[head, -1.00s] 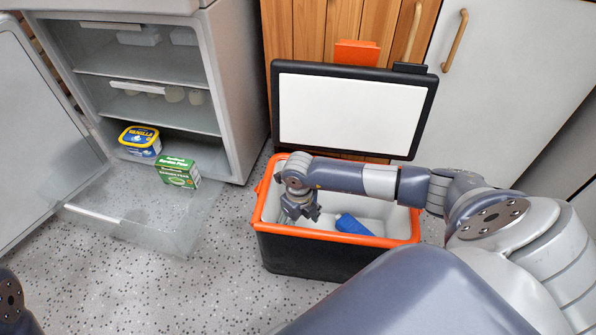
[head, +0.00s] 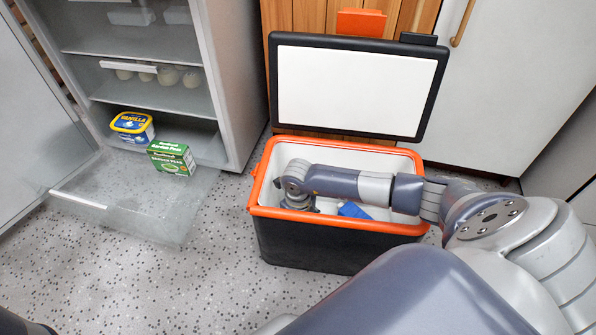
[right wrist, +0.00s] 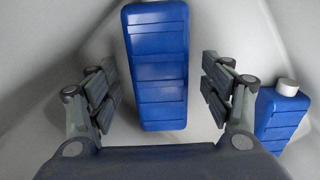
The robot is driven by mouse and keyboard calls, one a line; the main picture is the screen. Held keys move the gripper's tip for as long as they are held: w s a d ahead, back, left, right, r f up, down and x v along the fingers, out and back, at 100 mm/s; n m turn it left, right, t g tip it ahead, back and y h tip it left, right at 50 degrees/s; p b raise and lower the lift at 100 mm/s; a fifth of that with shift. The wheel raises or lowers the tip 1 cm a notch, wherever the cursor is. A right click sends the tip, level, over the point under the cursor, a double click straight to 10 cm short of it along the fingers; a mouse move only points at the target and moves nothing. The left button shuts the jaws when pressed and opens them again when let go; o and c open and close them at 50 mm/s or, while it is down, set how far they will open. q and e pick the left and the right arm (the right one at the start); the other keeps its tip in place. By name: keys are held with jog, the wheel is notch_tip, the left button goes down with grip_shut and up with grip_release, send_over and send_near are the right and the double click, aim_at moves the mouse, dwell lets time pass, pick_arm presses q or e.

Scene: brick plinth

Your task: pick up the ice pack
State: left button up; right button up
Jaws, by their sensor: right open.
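One blue ice pack (right wrist: 158,68) with a ribbed face lies on the pale cooler floor in the right wrist view. My right gripper (right wrist: 160,86) is open, with one finger on each side of this pack and visible gaps between. A second blue ice pack (right wrist: 281,116) with a white cap lies to the right, outside the fingers. In the head view my right gripper (head: 300,203) is down inside the cooler (head: 335,227), its fingertips hidden. One blue pack (head: 353,210) shows there, partly hidden by my forearm. My left gripper is not in view.
The cooler's lid (head: 352,90) stands open behind it. At left is an open fridge (head: 222,85) with a pulled-out clear drawer (head: 130,207), a vanilla tub (head: 132,127) and a green pea box (head: 172,157). The speckled floor in front is clear.

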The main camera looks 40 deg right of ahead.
jog(key=shift+f, duration=0.45)
jog(key=c, duration=1.4)
jog(key=shift+r, duration=0.2)
